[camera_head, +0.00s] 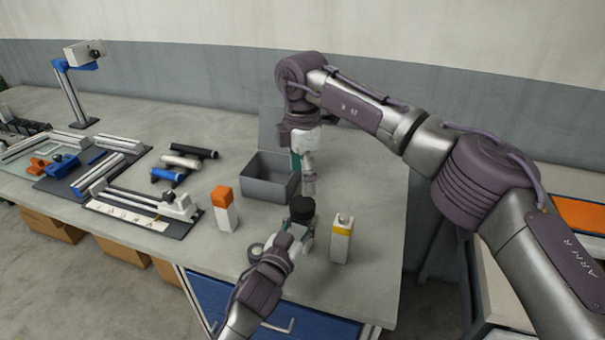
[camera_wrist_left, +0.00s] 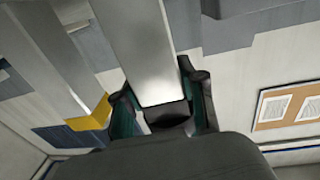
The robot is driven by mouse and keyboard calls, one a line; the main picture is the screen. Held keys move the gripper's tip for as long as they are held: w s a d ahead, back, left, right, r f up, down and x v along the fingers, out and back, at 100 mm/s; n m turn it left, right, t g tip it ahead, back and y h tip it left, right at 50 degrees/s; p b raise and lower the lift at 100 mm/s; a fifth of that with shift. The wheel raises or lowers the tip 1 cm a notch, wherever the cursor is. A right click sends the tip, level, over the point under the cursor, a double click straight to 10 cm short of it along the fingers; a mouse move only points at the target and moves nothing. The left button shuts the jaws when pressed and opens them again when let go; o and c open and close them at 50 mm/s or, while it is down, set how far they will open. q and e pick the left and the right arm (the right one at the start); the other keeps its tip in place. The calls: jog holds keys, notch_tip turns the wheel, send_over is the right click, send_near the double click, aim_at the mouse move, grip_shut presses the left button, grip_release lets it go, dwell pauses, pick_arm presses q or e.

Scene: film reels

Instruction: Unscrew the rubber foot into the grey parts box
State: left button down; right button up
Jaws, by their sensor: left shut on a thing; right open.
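My left gripper (camera_head: 301,226) is low over the front of the bench, shut on a part with a black round piece, which looks like the rubber foot (camera_head: 302,207), at its top. In the left wrist view a silver-grey bar with a dark end (camera_wrist_left: 150,60) lies between the teal-padded fingers (camera_wrist_left: 162,110). How the foot joins the part is hidden. My right gripper (camera_head: 304,172) is open, pointing down just above the black piece, apart from it as far as I can tell. The grey parts box (camera_head: 270,189) stands open just left of the right gripper.
A white bottle with a yellow band (camera_head: 342,240) stands close right of the left gripper. An orange-topped white bottle (camera_head: 224,208) stands to the left. Rail fixtures (camera_head: 150,207) fill the bench's left.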

aim_at(302, 203)
jog(key=m, duration=0.5)
jog(key=shift+m, duration=0.3)
jog(key=shift+f+m, duration=0.1)
jog(key=shift+m, duration=0.5)
jog(key=shift+f, duration=3.9)
